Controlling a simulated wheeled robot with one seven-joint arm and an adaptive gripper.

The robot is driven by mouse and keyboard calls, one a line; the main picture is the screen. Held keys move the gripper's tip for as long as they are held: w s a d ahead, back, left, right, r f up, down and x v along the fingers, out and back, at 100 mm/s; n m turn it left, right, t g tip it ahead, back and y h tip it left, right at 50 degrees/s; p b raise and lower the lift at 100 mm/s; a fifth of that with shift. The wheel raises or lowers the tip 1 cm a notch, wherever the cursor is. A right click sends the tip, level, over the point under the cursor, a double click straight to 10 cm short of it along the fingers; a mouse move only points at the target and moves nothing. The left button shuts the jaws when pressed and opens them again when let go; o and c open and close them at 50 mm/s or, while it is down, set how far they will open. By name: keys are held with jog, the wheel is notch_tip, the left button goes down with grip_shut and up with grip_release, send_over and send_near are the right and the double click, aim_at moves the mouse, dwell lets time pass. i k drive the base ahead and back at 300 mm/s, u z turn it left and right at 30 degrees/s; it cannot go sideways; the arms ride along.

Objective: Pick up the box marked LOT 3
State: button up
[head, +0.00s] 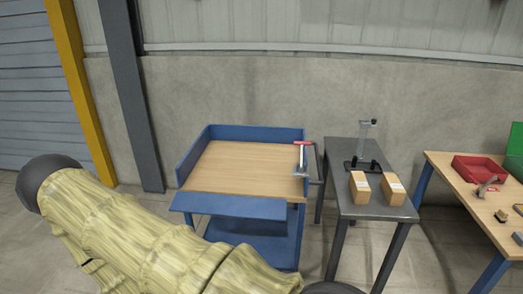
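Two small brown cardboard boxes stand side by side near the front of a narrow dark grey table (345,208), a left box (360,190) and a right box (393,192). Each has a pale label on its top. The print is too small to read, so I cannot tell which one is LOT 3. My arm, in a yellowish ribbed cover, crosses the lower left and runs out at the bottom edge. My gripper does not show. Nothing is seen touching either box.
A clamp-like stand (366,145) rises behind the boxes. Left of the table is a blue cart (230,207) with a wooden top and a red-handled tool (302,158) at its right edge. A wooden bench (455,175) at right holds a red bin (478,168) and small parts.

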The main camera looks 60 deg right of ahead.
aim_at(361, 191)
jog(key=u, duration=0.85)
jog(key=k, duration=1.3)
jog(key=z, duration=2.75)
